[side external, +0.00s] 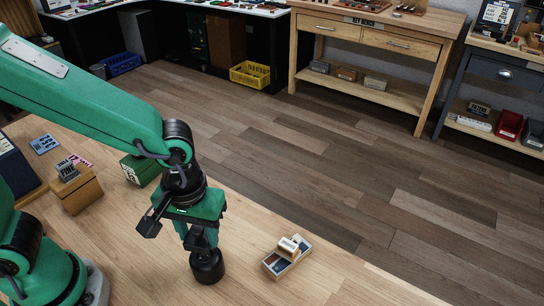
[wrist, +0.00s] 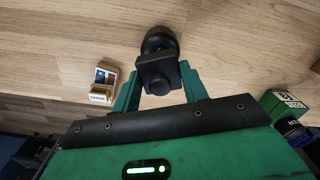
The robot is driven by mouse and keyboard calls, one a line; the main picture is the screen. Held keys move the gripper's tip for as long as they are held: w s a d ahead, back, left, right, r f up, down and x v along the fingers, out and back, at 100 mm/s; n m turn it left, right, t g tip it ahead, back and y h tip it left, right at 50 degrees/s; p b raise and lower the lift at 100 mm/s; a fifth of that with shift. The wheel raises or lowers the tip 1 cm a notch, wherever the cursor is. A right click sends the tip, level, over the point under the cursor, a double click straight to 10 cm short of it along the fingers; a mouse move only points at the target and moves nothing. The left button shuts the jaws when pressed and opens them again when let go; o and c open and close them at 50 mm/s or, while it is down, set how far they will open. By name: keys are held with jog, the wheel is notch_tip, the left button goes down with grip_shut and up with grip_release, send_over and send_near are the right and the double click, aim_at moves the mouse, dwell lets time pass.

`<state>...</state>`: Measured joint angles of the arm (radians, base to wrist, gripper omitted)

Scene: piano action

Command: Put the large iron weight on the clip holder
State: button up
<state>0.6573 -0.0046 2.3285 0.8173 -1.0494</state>
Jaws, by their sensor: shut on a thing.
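The large iron weight (side external: 207,266) is black, with a round base and a narrower top. My gripper (side external: 199,240) points down and is shut on its top. In the wrist view the weight (wrist: 158,42) sits between the two green fingers of my gripper (wrist: 160,78). It is upright, at or just above the wooden table; I cannot tell if it touches. To its right in the side view is a small light wooden holder (side external: 273,265) with dark compartments and a raised labelled block, probably the clip holder. It also shows left of my gripper in the wrist view (wrist: 104,77).
A wooden box (side external: 83,196) with a metal piece on top stands at the left. A green box (side external: 139,170) stands behind my gripper. The table (side external: 225,285) is clear between the weight and the small holder. The table's far edge runs behind them.

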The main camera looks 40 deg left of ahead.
aim_at(202, 244)
jog(key=shift+f, duration=2.05)
jog(key=shift+f, duration=0.15)
jog(key=o, duration=1.3)
jog(key=shift+c, duration=0.2)
jog(key=shift+r, duration=6.2)
